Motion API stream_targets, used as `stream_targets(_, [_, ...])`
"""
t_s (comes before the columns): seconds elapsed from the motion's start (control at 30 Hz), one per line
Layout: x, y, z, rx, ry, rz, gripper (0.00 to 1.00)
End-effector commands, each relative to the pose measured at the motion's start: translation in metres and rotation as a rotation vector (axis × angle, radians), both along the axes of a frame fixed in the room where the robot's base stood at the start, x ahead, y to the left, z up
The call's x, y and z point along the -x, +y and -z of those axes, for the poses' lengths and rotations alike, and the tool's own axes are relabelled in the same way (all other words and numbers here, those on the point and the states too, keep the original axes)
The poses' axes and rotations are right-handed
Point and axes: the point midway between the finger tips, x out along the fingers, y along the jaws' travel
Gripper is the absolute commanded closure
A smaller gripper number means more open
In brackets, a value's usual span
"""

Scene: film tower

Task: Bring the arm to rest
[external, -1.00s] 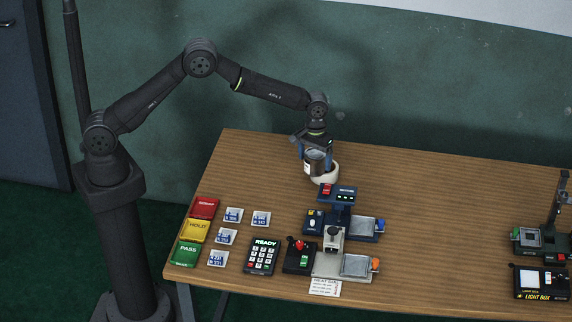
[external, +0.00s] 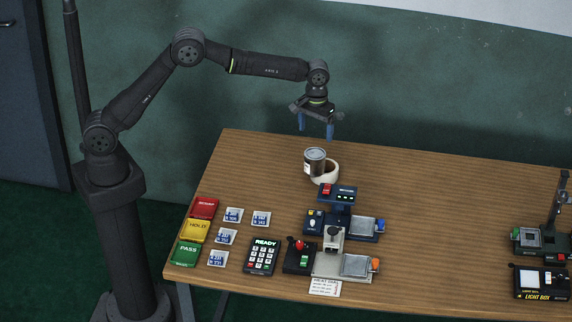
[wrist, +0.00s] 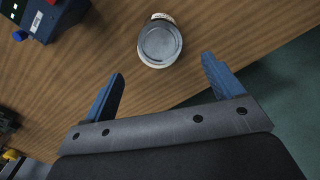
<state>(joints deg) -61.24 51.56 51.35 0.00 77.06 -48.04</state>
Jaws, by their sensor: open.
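My gripper (external: 316,130) hangs above the back of the wooden table, its two blue fingers apart with nothing between them. A dark metal can (external: 315,161) with a pale label stands below it. The can is beside or partly in front of a cream ring (external: 331,173); whether they touch I cannot tell. In the wrist view the round top of the can (wrist: 159,44) shows beyond my open fingers (wrist: 163,85), with a cream edge around it.
Red, yellow and green blocks (external: 198,230) and several small cards (external: 227,236) lie at the table's left. A keypad (external: 263,256), a joystick box (external: 300,255) and two devices with trays (external: 357,265) stand in front of the can. A light box (external: 541,283) is far right. The table's back right is clear.

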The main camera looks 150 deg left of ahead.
Motion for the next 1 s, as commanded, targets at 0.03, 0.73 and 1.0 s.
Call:
stream_targets(0.03, [0.000,0.000,0.000,0.000,0.000,0.000,0.15])
stream_targets(0.73, [0.000,-0.001,0.109,0.003,0.002,0.000,0.15])
stream_targets(1.0, [0.000,0.000,0.096,-0.003,-0.001,0.000,0.15])
